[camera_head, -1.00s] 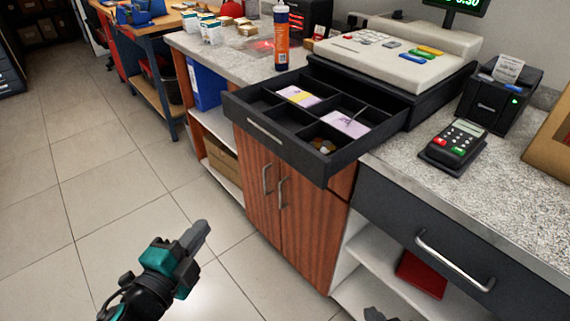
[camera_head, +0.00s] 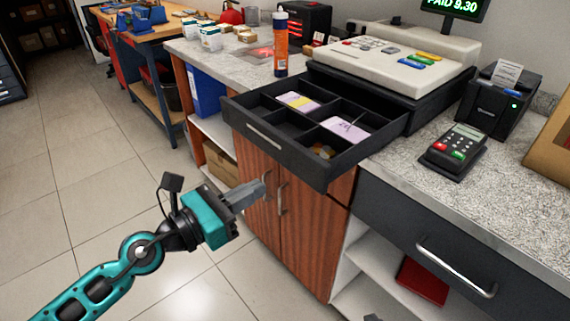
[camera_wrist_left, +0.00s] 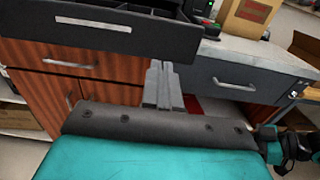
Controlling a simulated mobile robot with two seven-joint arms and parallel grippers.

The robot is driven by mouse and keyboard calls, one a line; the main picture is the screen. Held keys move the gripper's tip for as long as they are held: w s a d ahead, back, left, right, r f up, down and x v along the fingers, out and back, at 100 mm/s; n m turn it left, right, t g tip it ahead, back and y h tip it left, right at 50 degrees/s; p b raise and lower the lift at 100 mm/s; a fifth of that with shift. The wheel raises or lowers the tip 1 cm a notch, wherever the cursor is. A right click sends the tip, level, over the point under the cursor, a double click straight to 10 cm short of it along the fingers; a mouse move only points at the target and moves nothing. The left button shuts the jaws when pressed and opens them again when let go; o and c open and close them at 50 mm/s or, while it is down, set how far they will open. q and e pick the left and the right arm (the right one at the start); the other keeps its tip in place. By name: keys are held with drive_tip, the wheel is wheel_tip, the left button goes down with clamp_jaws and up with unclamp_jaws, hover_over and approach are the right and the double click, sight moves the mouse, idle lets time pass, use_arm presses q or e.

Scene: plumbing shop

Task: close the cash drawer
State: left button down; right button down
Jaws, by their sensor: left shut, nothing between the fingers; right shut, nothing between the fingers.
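The cash drawer (camera_head: 290,150) is black and stands pulled out under the cash register (camera_head: 395,60), over the counter's front edge. Its compartments hold purple banknotes and some coins. My left gripper (camera_head: 262,186) is shut and empty, in front of the wooden cabinet doors, below and to the left of the drawer front. In the left wrist view the drawer front (camera_wrist_left: 150,38) with its pale handle shows at the top, and my left gripper (camera_wrist_left: 162,68) points toward the counter below it, apart from the drawer. My right gripper (camera_head: 374,317) shows only as a small grey tip at the bottom edge.
An orange tube (camera_head: 281,45) stands on the counter just left of the register. A card terminal (camera_head: 454,148) and a receipt printer (camera_head: 497,100) stand to the right. A dark counter drawer (camera_head: 440,245) is shut. The floor at left is clear.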

sight(297, 165)
use_arm(q)
drive_tip(key=x, duration=0.8)
drive_tip(key=shift+w+d+p, duration=0.1)
drive_tip(key=shift+w+p, duration=0.05)
drive_tip(key=shift+p, duration=0.15)
use_arm(e)
drive_tip(key=shift+s+r, duration=0.15)
drive_tip(key=shift+r, duration=0.15)
use_arm(q)
drive_tip(key=shift+w, duration=0.1)
use_arm(e)
drive_tip(key=shift+d+f, duration=0.1)
